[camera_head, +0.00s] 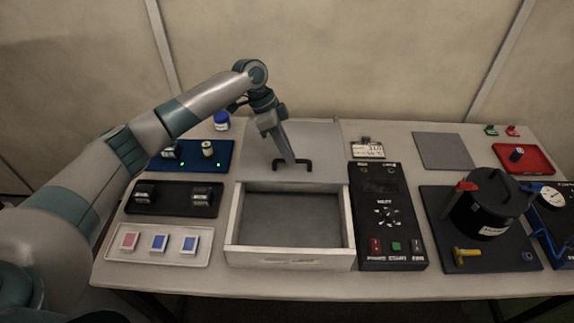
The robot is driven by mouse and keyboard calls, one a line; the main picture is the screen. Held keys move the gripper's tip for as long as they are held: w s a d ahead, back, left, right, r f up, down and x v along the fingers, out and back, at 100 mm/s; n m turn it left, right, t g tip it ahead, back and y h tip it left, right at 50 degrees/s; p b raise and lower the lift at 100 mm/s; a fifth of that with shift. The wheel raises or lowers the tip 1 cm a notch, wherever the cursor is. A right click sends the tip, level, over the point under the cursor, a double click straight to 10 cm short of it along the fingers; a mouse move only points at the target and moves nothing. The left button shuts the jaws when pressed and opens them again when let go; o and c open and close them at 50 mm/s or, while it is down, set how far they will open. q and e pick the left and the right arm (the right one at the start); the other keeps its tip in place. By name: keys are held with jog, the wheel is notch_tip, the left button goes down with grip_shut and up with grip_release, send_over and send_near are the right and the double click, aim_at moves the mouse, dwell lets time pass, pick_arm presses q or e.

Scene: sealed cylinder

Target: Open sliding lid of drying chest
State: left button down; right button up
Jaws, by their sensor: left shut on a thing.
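The drying chest (232,238) is a pale open-topped box at the middle of the table, with an empty-looking grey inside. Its grey sliding lid (318,143) lies behind the opening, slid to the back, so most of the chest is uncovered. A black handle (308,166) stands on the lid near its front edge. My left gripper (293,161) comes down from above and is shut on the handle at its left part. The fingertips partly hide that side of the handle. My right gripper is not in view.
Left of the chest are a blue mat (225,163), a black tray (172,199) and a pale tray with coloured squares (208,246). A black control panel (372,224) stands close on the right. Farther right, a black pot (488,207) stands on a dark board. A grey plate (443,150) lies bare.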

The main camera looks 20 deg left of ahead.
pick_arm(q)
jog(key=shift+w+a, duration=0.15)
jog(key=shift+w, duration=0.5)
jog(key=c, duration=1.8)
grip_release()
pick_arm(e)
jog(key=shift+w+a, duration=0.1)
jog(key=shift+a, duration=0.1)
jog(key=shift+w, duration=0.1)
pick_arm(q)
jog(key=shift+r, duration=0.15)
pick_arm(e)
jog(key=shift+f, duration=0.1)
